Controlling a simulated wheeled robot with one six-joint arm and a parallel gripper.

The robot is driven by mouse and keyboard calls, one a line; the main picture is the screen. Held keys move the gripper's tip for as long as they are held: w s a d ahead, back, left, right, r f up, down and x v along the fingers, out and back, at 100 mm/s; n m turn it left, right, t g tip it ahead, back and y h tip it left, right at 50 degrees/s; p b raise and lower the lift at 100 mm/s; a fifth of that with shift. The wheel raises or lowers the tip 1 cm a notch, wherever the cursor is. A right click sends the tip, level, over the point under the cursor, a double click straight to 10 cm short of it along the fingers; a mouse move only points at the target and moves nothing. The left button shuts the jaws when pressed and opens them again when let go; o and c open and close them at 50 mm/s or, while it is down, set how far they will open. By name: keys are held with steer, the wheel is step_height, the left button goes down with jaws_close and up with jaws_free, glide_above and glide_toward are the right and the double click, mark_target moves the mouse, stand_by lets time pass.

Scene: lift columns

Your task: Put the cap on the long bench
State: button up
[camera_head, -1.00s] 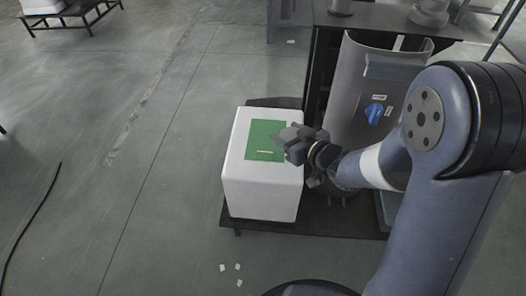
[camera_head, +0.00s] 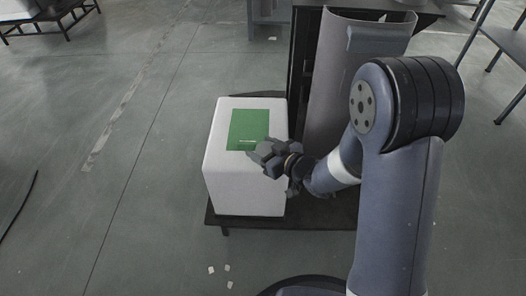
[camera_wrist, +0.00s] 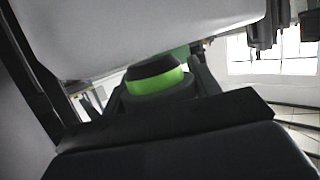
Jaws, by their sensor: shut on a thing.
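My gripper (camera_head: 265,158) is in front of the white box with the green top panel, near its right upper edge. In the wrist view a round black thing with a bright green band (camera_wrist: 158,80) sits between my fingers, and the gripper is shut on it; it appears to be the cap. In the head view the held thing is too small to make out. A low dark bench (camera_head: 62,17) stands at the far upper left, partly cut off by the frame; I cannot tell whether it is the long bench.
The white box (camera_head: 222,185) stands on a low dark platform (camera_head: 320,222). Behind my arm a curved grey panel (camera_head: 335,65) leans by a dark stand. A metal-legged table (camera_head: 505,40) is at the right edge.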

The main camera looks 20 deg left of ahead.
steer(key=shift+f, duration=0.15)
steer(key=o, duration=1.2)
steer(key=shift+f, duration=0.15)
